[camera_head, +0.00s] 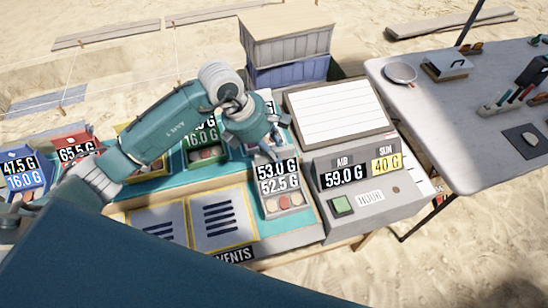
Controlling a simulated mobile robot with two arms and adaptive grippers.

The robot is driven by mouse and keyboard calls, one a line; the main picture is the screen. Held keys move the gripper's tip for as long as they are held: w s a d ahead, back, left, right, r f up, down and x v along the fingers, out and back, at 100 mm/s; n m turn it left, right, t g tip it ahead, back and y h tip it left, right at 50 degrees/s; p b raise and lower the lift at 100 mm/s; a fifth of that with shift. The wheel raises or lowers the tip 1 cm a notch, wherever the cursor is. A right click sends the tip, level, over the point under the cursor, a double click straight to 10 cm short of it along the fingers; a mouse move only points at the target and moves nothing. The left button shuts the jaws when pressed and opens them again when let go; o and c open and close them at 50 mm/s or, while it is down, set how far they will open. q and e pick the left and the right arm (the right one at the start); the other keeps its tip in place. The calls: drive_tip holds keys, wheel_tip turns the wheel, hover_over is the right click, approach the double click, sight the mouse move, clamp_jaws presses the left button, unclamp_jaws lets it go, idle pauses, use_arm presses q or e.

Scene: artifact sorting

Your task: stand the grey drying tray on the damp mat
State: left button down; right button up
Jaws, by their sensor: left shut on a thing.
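The grey drying tray (288,214) carries two number cards, 53.0 G and 52.5 G, and several small round pieces at its front. My left gripper (264,156) is shut on its back end, from above. The tray is over the teal surface at the front, between the vent panels and the grey console; I cannot tell whether it touches that surface. My right gripper is not in view.
Blue (24,170), red (75,146) and green (206,155) trays stand in a row at left. Slotted vent panels (222,216) lie left of the grey tray. A grey console (375,203) stands close at right. A white table (425,105) holds tools farther right.

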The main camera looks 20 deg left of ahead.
sight(274, 162)
use_arm(q)
wheel_tip(274, 162, down, 4)
drive_tip(key=shift+d+f+p, duration=0.1)
drive_tip(key=shift+f+p, duration=0.05)
drive_tip(key=shift+p, duration=0.35)
drive_tip(key=shift+f, duration=0.45)
drive_tip(key=shift+f+b, duration=0.1)
drive_tip(key=shift+b, duration=0.2)
drive_tip(key=c, duration=1.6)
unclamp_jaws()
drive_tip(key=shift+o, duration=0.2)
